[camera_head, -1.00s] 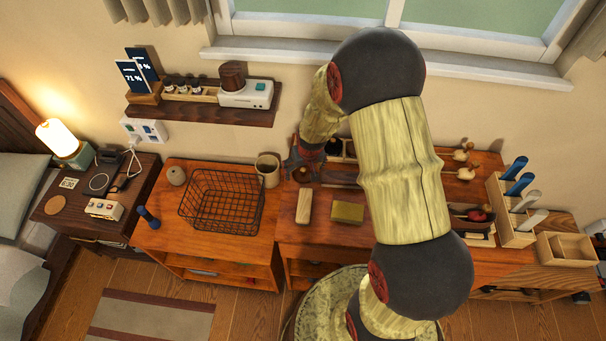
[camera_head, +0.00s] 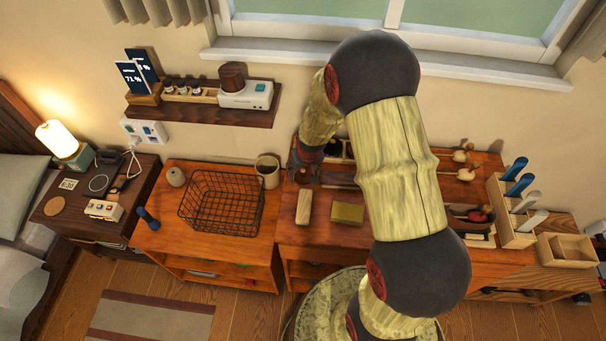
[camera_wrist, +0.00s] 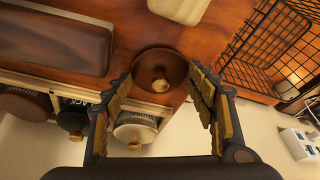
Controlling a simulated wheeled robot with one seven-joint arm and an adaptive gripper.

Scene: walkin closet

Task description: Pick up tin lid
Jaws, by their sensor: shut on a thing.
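The tin lid (camera_wrist: 160,66), a round brown disc with a small pale knob, is between my fingertips in the wrist view, over the wooden top. My gripper (camera_wrist: 161,82) is shut on it, one finger at each side of its rim. In the head view my gripper (camera_head: 304,172) is low over the back of the dresser, left of my arm, and the lid is mostly hidden there. Labelled tins stand in a row beside it: a white one (camera_wrist: 135,131), a dark one (camera_wrist: 72,121) and a brown one (camera_wrist: 25,106).
A pale wooden block (camera_head: 303,207) and an olive block (camera_head: 347,213) lie in front. A long dark tray (camera_wrist: 60,38) is close by. The wall is right behind.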

